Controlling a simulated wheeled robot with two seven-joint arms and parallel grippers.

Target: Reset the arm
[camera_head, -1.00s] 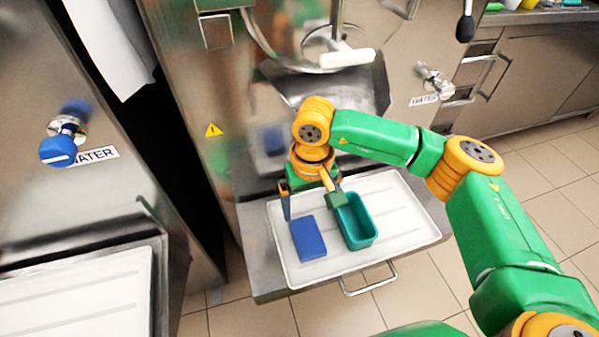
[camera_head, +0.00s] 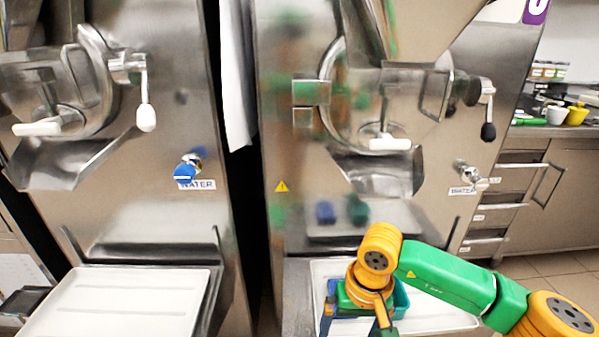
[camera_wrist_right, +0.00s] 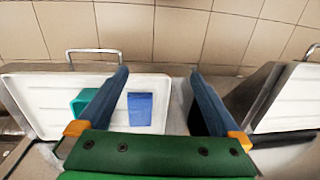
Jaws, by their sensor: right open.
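My right arm comes in from the right in the head view. Its gripper (camera_head: 355,326) is over the white tray (camera_head: 440,318) in front of the right freezer, with the fingertips at the picture's lower edge. In the right wrist view the gripper (camera_wrist_right: 158,75) is open, with its two blue fingers wide apart and nothing between them. A blue block (camera_wrist_right: 139,109) and a teal container (camera_wrist_right: 80,102) lie on the tray beyond the gripper. In the head view the teal container (camera_head: 402,302) is partly hidden behind the gripper. My left gripper is not in view.
The right freezer's steel front (camera_head: 300,220) stands close behind the gripper, with a spout and a white-handled lever (camera_head: 390,144). A second freezer with a white tray (camera_head: 120,303) is at the left. Counters stand at the right, with open tiled floor before them.

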